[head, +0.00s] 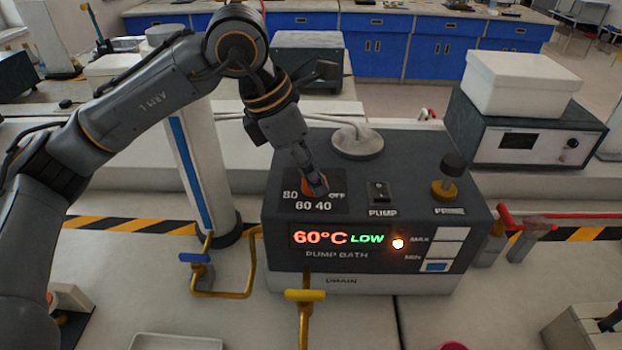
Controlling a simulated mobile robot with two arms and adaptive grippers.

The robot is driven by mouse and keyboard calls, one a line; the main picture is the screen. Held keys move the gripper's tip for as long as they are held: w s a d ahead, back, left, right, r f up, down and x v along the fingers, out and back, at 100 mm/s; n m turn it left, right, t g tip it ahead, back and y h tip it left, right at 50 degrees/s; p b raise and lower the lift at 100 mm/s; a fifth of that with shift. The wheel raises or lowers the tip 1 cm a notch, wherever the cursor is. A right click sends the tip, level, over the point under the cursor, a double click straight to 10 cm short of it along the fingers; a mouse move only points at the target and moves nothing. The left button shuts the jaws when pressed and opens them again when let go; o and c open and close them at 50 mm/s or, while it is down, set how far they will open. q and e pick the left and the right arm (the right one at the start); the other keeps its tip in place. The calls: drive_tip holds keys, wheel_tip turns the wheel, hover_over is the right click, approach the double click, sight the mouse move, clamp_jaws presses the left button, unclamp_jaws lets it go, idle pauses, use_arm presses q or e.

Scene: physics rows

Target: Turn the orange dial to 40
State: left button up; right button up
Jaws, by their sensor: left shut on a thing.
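The orange dial (309,187) sits on the top left of a dark pump bath unit (410,215). Labels 80, OFF, 60 and 40 stand around it. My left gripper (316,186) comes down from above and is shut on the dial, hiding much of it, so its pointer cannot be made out. The unit's display (338,238) reads 60°C in red and LOW in green, with a lit lamp (398,243) beside it. My right gripper is not in view.
A pump switch (379,192) and a prime knob (446,188) stand right of the dial. Yellow pipes with a blue valve handle (194,258) and a yellow drain handle (305,295) are in front. A white box (520,82) sits on another device at right.

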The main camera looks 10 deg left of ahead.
use_arm(q)
drive_tip(key=shift+n+b, duration=0.35)
drive_tip(key=shift+n, duration=0.15)
drive_tip(key=shift+t, duration=0.3)
drive_tip(key=o, duration=1.2)
drive_tip(key=v, duration=1.2)
